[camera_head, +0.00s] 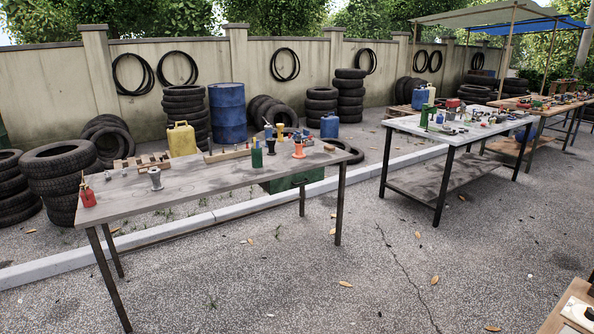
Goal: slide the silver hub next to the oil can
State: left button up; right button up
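A silver-grey flanged hub (155,179) stands upright on the left part of the nearer grey table (205,187). A small red can with a thin top (88,195), which looks like the oil can, stands at the table's left front corner. The hub is to the right of the red can and slightly farther back, with bare tabletop between them. A green bottle (257,157) stands farther right on the same table. Neither of my grippers is in view.
An orange-red flanged piece (298,150) and other small items stand on the table's right half. A wooden rack (142,162) lies along its back edge. A second table (398,124) with many items stands to the right. Open pavement (380,270) lies in front.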

aim_at(155, 173)
jog(key=i, duration=0.85)
jog(key=i+u, duration=0.1)
jog(key=i, duration=0.75)
jog(key=i+l, duration=0.2)
jog(key=i, duration=0.65)
jog(key=i+u, duration=0.25)
jog(key=i, duration=0.15)
jog(key=i+l+u, duration=0.25)
jog(key=i, duration=0.2)
jog(key=u, duration=1.35)
